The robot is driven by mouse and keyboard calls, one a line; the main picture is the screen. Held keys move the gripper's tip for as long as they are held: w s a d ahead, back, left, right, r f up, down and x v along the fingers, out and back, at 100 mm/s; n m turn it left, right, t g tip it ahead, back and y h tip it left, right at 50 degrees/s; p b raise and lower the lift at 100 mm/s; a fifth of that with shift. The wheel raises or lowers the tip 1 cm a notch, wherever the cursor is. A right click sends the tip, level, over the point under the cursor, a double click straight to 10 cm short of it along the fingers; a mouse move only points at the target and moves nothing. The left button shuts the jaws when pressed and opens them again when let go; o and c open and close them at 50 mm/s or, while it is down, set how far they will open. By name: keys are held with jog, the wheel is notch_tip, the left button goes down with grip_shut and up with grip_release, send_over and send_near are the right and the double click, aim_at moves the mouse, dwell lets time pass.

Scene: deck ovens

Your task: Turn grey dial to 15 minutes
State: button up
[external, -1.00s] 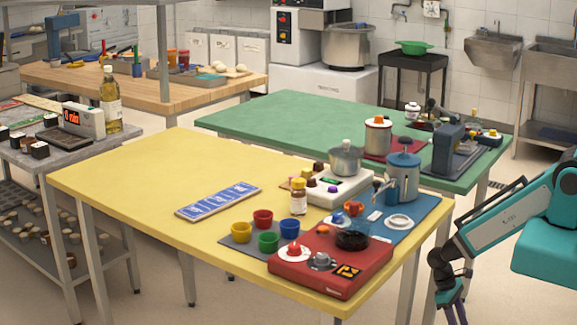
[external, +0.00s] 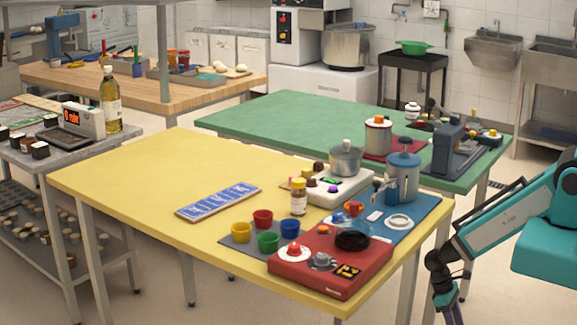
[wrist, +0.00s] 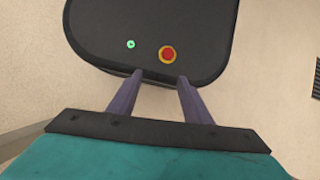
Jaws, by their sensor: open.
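The grey dial (external: 322,262) sits on top of the red unit (external: 325,288), at the front right of the yellow table. It lies between a white plate with a red knob-like piece (external: 294,251) and a black panel with orange marks (external: 347,272). The dial's pointer and any minute marks are too small to read. My gripper (external: 452,317) hangs low at the right, beyond the table's right edge and well apart from the dial. In the wrist view, its two purple fingers (wrist: 160,82) are apart with nothing between them. The dial is not in the wrist view.
A dark round glass-like dish (external: 352,241) sits at the back of the red unit. Coloured cups (external: 268,242) stand to its left. A blue pot (external: 403,178) stands on a blue mat behind it. The yellow table's left half (external: 130,175) is mostly clear.

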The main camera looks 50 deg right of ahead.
jog(key=w+a+n+y+b, duration=0.2)
jog(key=a+n, duration=0.1)
jog(key=a, duration=1.1)
jog(key=w+a+n+t+y+b, duration=0.15)
jog(key=a+n, duration=0.25)
jog(key=a, duration=1.1)
jog(key=w+a+n+y+b, duration=0.2)
jog(key=w+a+n, duration=0.1)
jog(key=a, duration=1.1)
jog(key=s+a+r+n+y, duration=0.1)
jog(key=s+a+r, duration=0.2)
jog(key=a+r, duration=0.55)
jog(key=s+a+r+n+y+p, duration=0.1)
jog(key=s+a+r+n+y, duration=0.15)
jog(key=a+r, duration=0.65)
jog(key=s+a+r+n, duration=0.1)
jog(key=s+a+r, duration=0.3)
jog(key=a, duration=1)
notch_tip(320, 180, up, 15)
jog(key=w+n+h+p, duration=0.1)
jog(key=w+n+p, duration=0.15)
jog(key=p, duration=0.25)
jog(key=w+d+r+m+t+h+p, duration=0.4)
jog(key=w+d+r+h+p, duration=0.4)
jog(key=w+d+r, duration=1.3)
jog(key=d+r+m+p, duration=0.1)
jog(key=d+r+p, duration=0.1)
jog(key=d+r, duration=0.2)
jog(key=shift+w+r, duration=0.15)
jog(key=shift+w, duration=0.2)
